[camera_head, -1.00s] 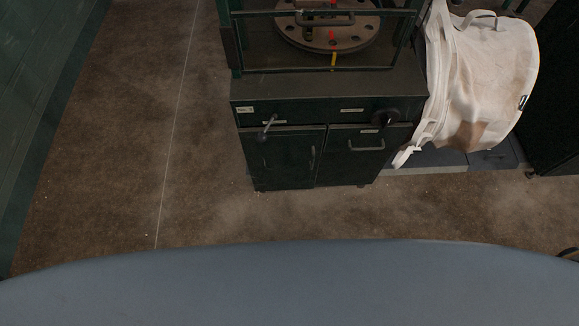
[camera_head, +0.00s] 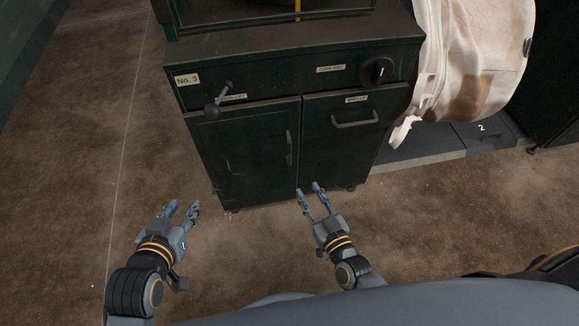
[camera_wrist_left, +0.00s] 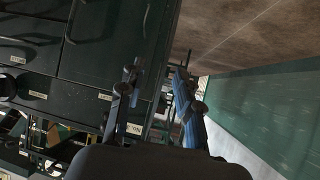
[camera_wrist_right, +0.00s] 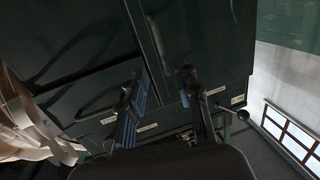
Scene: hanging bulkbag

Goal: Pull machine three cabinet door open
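The dark green machine cabinet labelled No. 3 (camera_head: 187,80) stands ahead in the head view. Its left door (camera_head: 245,155) is shut and has a vertical handle (camera_head: 289,148) near its right edge. My left gripper (camera_head: 183,208) is open and empty, low in front of the cabinet's left side. My right gripper (camera_head: 308,190) is open and empty, in front of the cabinet's lower middle and apart from the handle. The right wrist view shows the door handle (camera_wrist_right: 154,35) beyond the open fingers. The left wrist view shows the cabinet front (camera_wrist_left: 95,70) beyond the left gripper.
A lever (camera_head: 217,100) and a black knob (camera_head: 377,71) stick out above the doors. A second panel (camera_head: 350,145) with a horizontal handle (camera_head: 355,120) is on the right. A white bulk bag (camera_head: 475,60) hangs at the right. The floor (camera_head: 80,170) at left is clear.

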